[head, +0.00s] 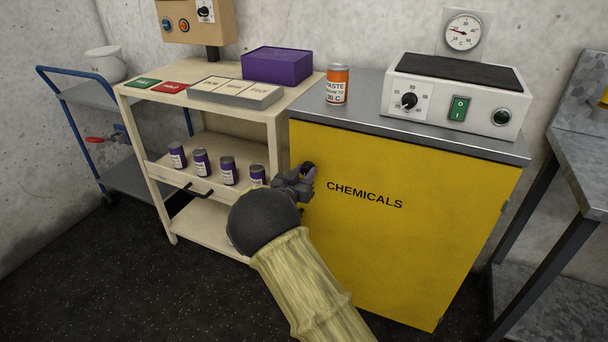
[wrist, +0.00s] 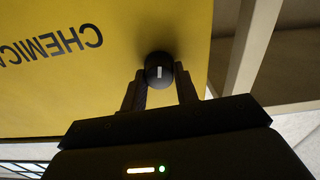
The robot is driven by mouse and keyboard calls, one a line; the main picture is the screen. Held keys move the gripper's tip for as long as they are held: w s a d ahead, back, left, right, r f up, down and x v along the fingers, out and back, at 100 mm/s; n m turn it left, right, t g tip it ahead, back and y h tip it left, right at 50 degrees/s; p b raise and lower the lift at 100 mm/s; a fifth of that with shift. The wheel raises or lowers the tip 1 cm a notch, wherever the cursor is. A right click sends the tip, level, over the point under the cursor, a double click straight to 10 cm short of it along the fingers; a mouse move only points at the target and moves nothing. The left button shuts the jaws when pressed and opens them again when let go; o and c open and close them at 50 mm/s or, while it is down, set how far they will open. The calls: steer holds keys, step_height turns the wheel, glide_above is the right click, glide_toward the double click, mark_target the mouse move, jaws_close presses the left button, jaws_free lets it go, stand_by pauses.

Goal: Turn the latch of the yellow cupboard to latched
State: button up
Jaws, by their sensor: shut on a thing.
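The yellow cupboard (head: 400,240), lettered CHEMICALS, stands right of centre in the head view with its door closed. It also shows in the wrist view (wrist: 90,90). Its latch is a round black knob (wrist: 159,70) near the door's left edge, with a short white mark on its face. My gripper (head: 304,176) is at the door's upper left edge. In the wrist view my gripper (wrist: 160,92) has a finger on each side of the knob and is shut on it. In the head view my gripper mostly hides the knob.
A hot plate (head: 450,95) and an orange paste can (head: 337,84) stand on the cupboard's grey top. Left is a cream trolley (head: 150,178) with several purple cans and a purple box (head: 277,66). A grey metal bench (head: 585,160) stands at right. Dark floor lies open at front left.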

steer(key=m+b, duration=0.2)
steer(key=m, duration=0.2)
steer(key=shift+d+f, duration=0.1)
steer(key=shift+f, duration=0.05)
steer(key=m+b, duration=0.3)
steer(key=m, duration=0.1)
steer(key=m+b, duration=0.3)
steer(key=m, duration=0.1)
steer(key=shift+d+f+b, duration=0.1)
steer(key=shift+b, duration=0.3)
steer(key=shift+s+m+b, duration=0.1)
steer(key=shift+m+b, duration=1.3)
steer(key=shift+m, duration=0.4)
steer(key=o, duration=1)
